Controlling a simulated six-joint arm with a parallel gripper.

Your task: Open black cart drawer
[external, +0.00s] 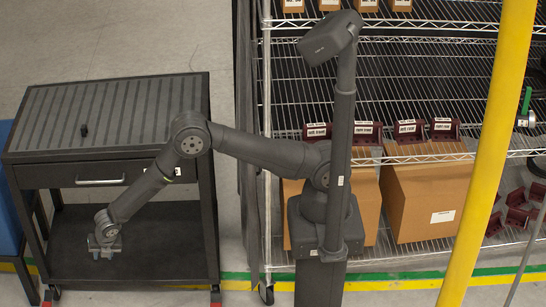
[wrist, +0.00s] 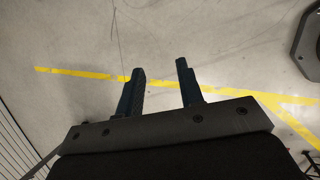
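The black cart (external: 110,150) stands at the left in the external view. It has a ribbed top, a drawer (external: 60,178) under the top and an open lower shelf. The drawer front looks flush with the cart, so the drawer is closed. A silver bar handle (external: 100,182) is on the drawer front. My gripper (external: 104,250) hangs in front of the cart, lower than the handle and apart from it. In the wrist view my gripper (wrist: 160,82) has its two fingers spread with nothing between them, above bare floor. The cart and handle do not show in the wrist view.
A wire shelf rack (external: 420,160) with cardboard boxes (external: 428,200) and dark red parts stands at the right. A yellow post (external: 490,150) rises in front of it. A blue object (external: 10,190) is beside the cart at the left edge. A small black knob-like item (external: 84,130) is on the cart top.

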